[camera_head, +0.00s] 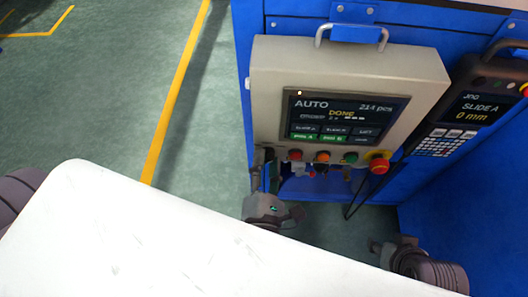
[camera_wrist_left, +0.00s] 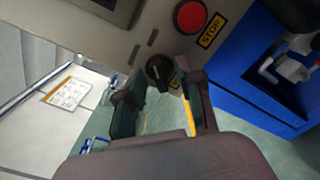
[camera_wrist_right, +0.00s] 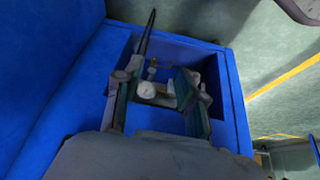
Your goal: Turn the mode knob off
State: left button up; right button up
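The mode knob, a small black knob (camera_wrist_left: 158,70), sits on the beige panel in the left wrist view, below a large red button. My left gripper (camera_wrist_left: 160,80) is open, with one finger on each side of the knob; whether either finger touches it I cannot tell. In the head view my left gripper (camera_head: 263,165) is at the lower left of the control box (camera_head: 420,75) and the knob is not discernible. The box's screen (camera_head: 345,116) reads AUTO and DONE. My right gripper (camera_wrist_right: 160,85) is open and appears empty, low at the right in the head view (camera_head: 383,248).
Coloured buttons (camera_head: 322,157) and a red mushroom button (camera_head: 379,164) line the box's lower edge. A handset with keypad (camera_head: 440,143) hangs to the right. Behind my right gripper is a blue recess (camera_wrist_right: 205,55) with a white round part (camera_wrist_right: 147,90).

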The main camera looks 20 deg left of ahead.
pick_arm(q)
jog(key=shift+w, duration=0.1)
pick_arm(e)
jog(key=shift+w+a, duration=0.2)
jog(key=shift+w, duration=0.15)
